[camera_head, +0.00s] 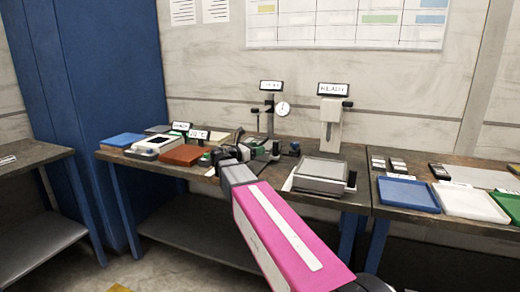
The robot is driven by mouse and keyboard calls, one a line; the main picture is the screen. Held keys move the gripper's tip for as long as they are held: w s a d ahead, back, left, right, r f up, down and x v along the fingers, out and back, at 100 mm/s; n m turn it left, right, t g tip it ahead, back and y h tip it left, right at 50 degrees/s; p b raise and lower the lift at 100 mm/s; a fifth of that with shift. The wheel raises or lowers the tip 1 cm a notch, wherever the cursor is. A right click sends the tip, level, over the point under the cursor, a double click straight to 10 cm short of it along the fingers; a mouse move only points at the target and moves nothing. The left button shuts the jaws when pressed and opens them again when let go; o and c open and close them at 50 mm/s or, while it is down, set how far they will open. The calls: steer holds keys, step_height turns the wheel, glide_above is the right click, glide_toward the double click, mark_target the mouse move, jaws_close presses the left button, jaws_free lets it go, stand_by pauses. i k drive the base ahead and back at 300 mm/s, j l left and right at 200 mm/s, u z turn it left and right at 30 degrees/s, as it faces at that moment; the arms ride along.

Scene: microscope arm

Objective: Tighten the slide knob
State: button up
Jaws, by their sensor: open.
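My gripper (222,155) is small in the head view, at the far end of my arm, over the middle of the workbench. I see no object held in it; its fingers are too small and dark to make out clearly. A white upright stand (331,125) with a dark side knob (347,104) stands at the back, right of my gripper. A gauge stand with a round white dial (282,108) stands to its left. I cannot tell which small dark part is the slide knob; my wrist hides some of the bench around the gauge stand.
A grey box-like plate (320,170) lies on the bench right of my arm. Left of my gripper are a brown block (182,155), a white tray (153,144) and a blue tray (122,140). Another bench at right holds a blue tray (407,195) and a white tray (470,202).

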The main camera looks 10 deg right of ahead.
mark_target(295, 145)
steer(key=k+j, duration=0.1)
steer(key=j, duration=1.15)
steer(key=k, duration=0.05)
